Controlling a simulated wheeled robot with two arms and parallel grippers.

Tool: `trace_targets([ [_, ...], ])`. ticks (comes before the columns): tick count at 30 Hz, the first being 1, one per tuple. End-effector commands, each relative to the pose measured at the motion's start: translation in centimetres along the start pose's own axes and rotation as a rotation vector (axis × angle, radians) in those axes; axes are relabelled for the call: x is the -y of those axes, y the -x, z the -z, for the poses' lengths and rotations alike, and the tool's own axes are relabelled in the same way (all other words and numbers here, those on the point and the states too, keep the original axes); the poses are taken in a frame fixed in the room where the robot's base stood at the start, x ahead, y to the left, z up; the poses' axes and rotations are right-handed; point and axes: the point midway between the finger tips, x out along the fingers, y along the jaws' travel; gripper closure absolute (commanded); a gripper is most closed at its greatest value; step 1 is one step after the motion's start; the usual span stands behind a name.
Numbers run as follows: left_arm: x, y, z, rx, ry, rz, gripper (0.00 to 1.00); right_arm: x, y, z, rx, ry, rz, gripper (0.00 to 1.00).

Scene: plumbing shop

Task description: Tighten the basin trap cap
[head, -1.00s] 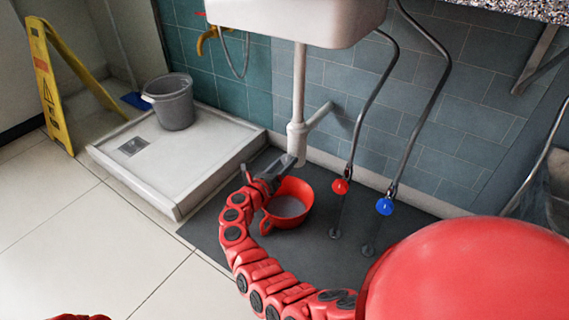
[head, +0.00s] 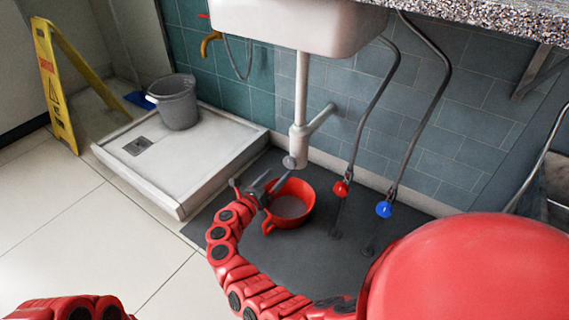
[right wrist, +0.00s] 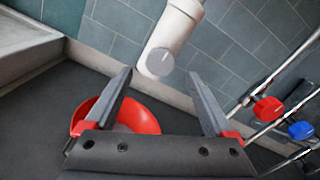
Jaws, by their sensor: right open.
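The white basin trap (head: 301,133) hangs under the white sink (head: 300,26). Its round grey cap (head: 289,162) is at the bottom front of the trap; in the right wrist view the cap (right wrist: 160,61) lies ahead, between and beyond the fingertips. My right gripper (head: 262,183) is open and empty, a little left of and below the cap, apart from it. It also shows in the right wrist view (right wrist: 158,75) with its fingers wide apart. My left arm (head: 70,308) enters at the lower left edge; its gripper is out of view.
A red bowl (head: 294,207) with a handle stands on the dark mat (head: 325,240) below the trap. Red (head: 341,188) and blue (head: 384,208) valve knobs are to the right. A grey bucket (head: 177,103) stands on the shower tray (head: 166,176); a yellow sign (head: 60,105) is farther left.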

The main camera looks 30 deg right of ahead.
Motion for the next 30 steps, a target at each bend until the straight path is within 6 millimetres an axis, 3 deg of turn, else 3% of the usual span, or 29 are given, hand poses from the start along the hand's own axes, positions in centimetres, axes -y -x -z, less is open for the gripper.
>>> trace_targets([
  [1, -0.2, -0.1, -1.1, -0.022, 0.024, 0.028, 0.5, 0.1, 1.5, -0.4, -0.001, 0.003, -0.006, 0.12],
  [6, 0.1, -0.2, -2.4, -0.087, 0.091, 0.116, 0.5, 0.1, 6.0, -0.3, 0.0, 0.003, -0.004, 0.12],
  [12, 0.4, -0.1, -3.1, -0.132, 0.133, 0.178, 0.5, 0.0, 9.7, -0.1, -0.001, 0.003, -0.001, 0.12],
  [18, 0.5, 0.0, -3.3, -0.149, 0.147, 0.201, 0.5, 0.0, 11.2, 0.0, 0.0, -0.001, 0.0, 0.12],
  [30, 0.5, 0.0, -3.3, -0.149, 0.148, 0.202, 0.5, 0.0, 11.3, 0.1, 0.0, 0.0, 0.001, 0.12],
])
